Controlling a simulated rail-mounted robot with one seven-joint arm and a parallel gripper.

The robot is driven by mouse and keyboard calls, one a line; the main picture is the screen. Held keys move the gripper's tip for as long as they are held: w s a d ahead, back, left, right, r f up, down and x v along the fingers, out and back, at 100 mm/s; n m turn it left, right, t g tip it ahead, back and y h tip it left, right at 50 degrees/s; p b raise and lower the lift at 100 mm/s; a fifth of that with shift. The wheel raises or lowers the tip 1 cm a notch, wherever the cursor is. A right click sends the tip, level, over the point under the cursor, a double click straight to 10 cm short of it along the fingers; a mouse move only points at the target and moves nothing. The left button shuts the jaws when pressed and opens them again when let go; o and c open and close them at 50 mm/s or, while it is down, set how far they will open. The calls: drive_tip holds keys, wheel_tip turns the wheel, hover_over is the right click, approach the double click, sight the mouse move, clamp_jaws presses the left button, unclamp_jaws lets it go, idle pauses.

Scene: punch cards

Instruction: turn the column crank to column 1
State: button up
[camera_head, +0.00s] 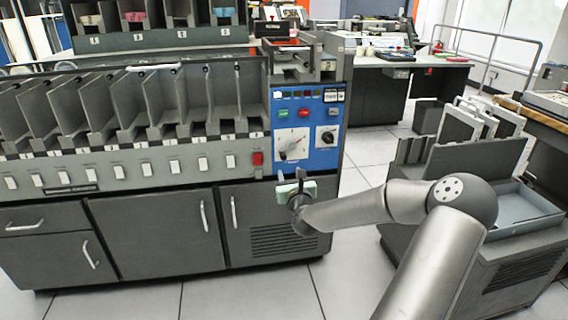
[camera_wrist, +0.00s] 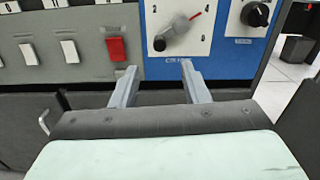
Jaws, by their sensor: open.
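My gripper (camera_head: 290,176) is just below the dial in the head view. In the wrist view its two fingers (camera_wrist: 159,70) are spread apart and empty, pointing at the panel under the crank. They appear apart from the crank.
A smaller black knob (camera_head: 328,137) sits right of the crank. Green and red buttons (camera_head: 304,113) are above it. A red switch (camera_head: 257,158) and a row of white switches are to the left. A grey card cart (camera_head: 470,170) stands at the right, with open floor between.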

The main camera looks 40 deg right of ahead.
sight(284, 158)
drive_tip(key=b+x, duration=0.2)
drive_tip(key=x, duration=0.8)
drive_tip(key=shift+w+d, duration=0.1)
drive_tip(key=shift+w, duration=0.15)
clamp_jaws()
